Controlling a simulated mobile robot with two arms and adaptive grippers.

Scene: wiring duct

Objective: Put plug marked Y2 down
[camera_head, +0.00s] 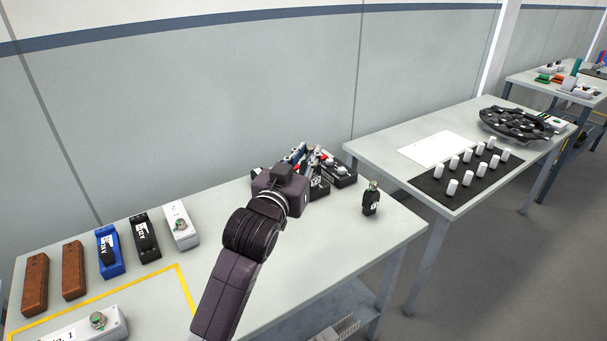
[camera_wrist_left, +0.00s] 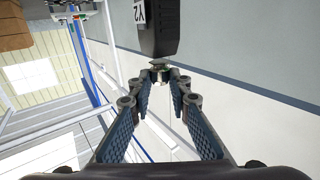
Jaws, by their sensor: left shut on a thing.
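The plug marked Y2 (camera_wrist_left: 156,28) is a dark block with a white label, at the top of the left wrist view. My left gripper (camera_wrist_left: 162,74) is shut on the small metal end of this plug, which extends beyond the fingertips. In the head view my left wrist hides most of the gripper over the near table's (camera_head: 330,228) far right part. Dark pieces with white labels show just beyond it, and I cannot tell which is the held plug. My right gripper is not in view.
A small black plug (camera_head: 371,199) stands near the table's right end. Blue (camera_head: 109,252), black (camera_head: 146,238) and white (camera_head: 180,227) boxes and two brown blocks (camera_head: 73,270) are at left. A second table holds white pegs (camera_head: 467,178) on a black mat. Bare tabletop surrounds the standing plug.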

